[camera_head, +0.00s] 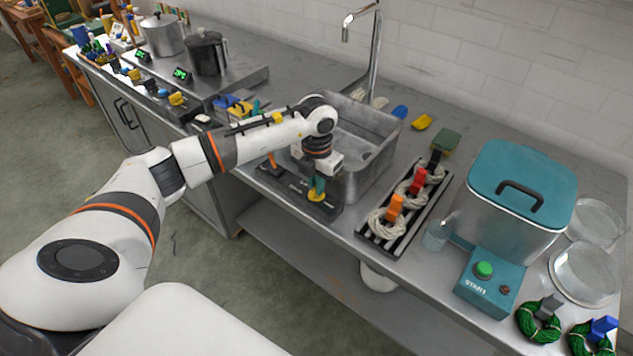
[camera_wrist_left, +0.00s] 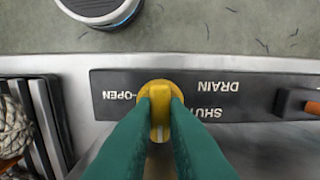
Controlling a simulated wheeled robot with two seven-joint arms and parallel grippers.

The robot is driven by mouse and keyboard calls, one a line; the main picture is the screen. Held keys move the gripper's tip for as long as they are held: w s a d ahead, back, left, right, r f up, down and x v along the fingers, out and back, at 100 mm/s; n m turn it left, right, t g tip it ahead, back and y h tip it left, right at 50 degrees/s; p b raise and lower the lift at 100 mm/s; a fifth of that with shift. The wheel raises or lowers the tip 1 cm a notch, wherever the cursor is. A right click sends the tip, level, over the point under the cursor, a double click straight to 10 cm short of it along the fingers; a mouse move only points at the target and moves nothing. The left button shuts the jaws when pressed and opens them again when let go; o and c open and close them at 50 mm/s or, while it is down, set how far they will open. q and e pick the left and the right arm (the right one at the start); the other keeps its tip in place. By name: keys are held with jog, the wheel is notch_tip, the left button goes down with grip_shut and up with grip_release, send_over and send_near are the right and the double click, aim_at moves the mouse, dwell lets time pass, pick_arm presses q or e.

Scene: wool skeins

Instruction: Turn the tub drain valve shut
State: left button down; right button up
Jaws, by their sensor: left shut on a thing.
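The yellow drain valve handle (camera_head: 317,197) sits on a dark label panel (camera_head: 292,188) at the front edge of the steel tub (camera_head: 378,172). In the left wrist view the handle (camera_wrist_left: 160,86) has a raised grip running up and down the picture. The panel (camera_wrist_left: 240,84) reads OPEN to its left and SHUT and DRAIN to its right, upside down. My left gripper (camera_head: 317,188) points down from above, its green fingers (camera_wrist_left: 160,105) shut on the handle's grip from both sides. The fingers hide part of the handle and the SHUT label. My right gripper is not in view.
An orange lever (camera_head: 274,163) stands on the panel's left part. Right of the tub is a slatted rack (camera_head: 385,236) with cream skeins and coloured clips. Beyond are a teal-lidded tank (camera_head: 515,205) and a START box (camera_head: 490,283). A tall tap (camera_head: 375,60) rises behind the tub.

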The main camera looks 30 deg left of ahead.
pick_arm(q)
jog(key=shift+r, duration=0.1)
jog(key=c, duration=1.4)
grip_release()
jog(key=shift+c, duration=0.2)
notch_tip(320, 180, up, 12)
jog(key=b, duration=0.1)
jog(key=shift+b, duration=0.4)
